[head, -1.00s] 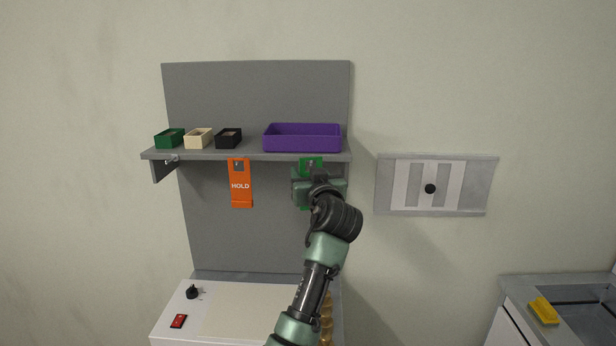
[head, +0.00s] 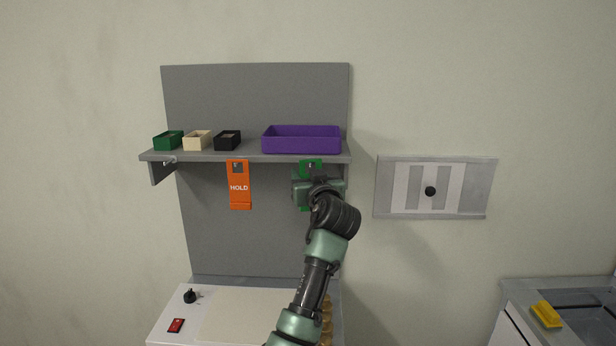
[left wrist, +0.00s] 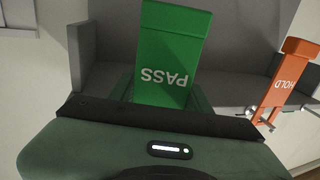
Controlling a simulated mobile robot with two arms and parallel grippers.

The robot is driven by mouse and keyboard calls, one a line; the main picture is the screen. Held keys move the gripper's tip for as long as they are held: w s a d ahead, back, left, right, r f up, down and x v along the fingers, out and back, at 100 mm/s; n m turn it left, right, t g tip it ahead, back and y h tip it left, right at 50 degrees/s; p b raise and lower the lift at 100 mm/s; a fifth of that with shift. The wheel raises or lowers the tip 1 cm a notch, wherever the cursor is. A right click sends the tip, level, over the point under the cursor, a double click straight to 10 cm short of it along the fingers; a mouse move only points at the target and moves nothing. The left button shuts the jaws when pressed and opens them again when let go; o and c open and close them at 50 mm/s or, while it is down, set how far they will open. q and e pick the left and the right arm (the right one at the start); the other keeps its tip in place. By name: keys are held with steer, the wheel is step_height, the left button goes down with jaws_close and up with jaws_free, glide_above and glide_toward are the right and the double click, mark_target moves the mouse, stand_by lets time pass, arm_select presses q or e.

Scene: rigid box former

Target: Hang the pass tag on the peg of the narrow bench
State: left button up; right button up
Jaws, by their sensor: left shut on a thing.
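The green pass tag (head: 311,165) is upright at the front edge of the shelf, below the purple tray. It also shows in the left wrist view (left wrist: 172,60), with its lettering upside down. My left gripper (head: 318,190) is shut on the tag's lower part and covers most of it in the head view. A small grey spot shows in the tag's top opening; I cannot tell whether a peg bears the tag. My right gripper is not in view.
An orange hold tag (head: 239,187) hangs from the shelf edge (head: 200,157), left of my gripper. The purple tray (head: 302,141) and several small boxes stand on the shelf. A white-topped bench (head: 185,310) is below; another bench (head: 560,284) with a yellow object is at right.

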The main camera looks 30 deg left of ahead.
arm_select(q)
steer(key=o, duration=1.4)
steer(key=shift+d, duration=0.1)
